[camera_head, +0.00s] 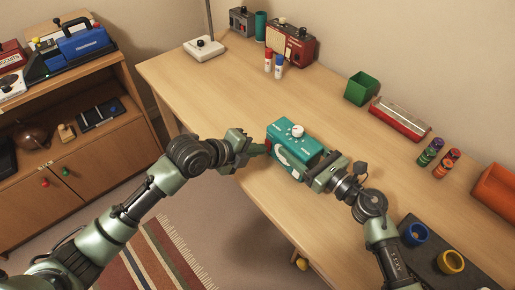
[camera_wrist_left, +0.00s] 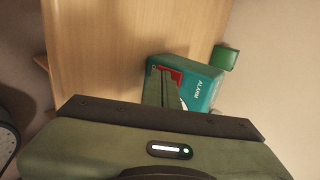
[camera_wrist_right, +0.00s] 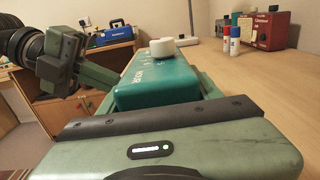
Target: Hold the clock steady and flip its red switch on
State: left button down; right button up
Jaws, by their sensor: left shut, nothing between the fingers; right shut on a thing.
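The clock (camera_head: 300,143) is a teal box with a white round knob (camera_head: 297,131) on top. It stands on the desk near its front edge. My right gripper (camera_head: 321,166) is shut on the clock from its right end; the right wrist view shows the teal body (camera_wrist_right: 160,84) between the fingers. My left gripper (camera_head: 263,149) is shut and empty, with its tips close at the clock's front left side. In the left wrist view a red patch (camera_wrist_left: 176,74) on the clock shows beside the fingertips, which partly hide it. I cannot tell whether they touch or how the switch is set.
Behind the clock, the desk (camera_head: 210,92) is mostly clear. A dark tray (camera_head: 424,262) with blue and yellow rings lies near my right arm.

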pick_arm(q)
jog(key=shift+w, duration=0.1)
jog(key=shift+w+d+f, duration=0.15)
jog(key=shift+f, duration=0.25)
jog(key=shift+d, duration=0.1)
jog(key=shift+d+r, duration=0.15)
jog(key=shift+r, duration=0.95)
jog(key=s+a, duration=0.3)
jog(key=shift+a, duration=0.2)
jog(key=v, duration=0.9)
jog(key=shift+s+a+r, duration=0.2)
jog(key=shift+a+r, duration=0.05)
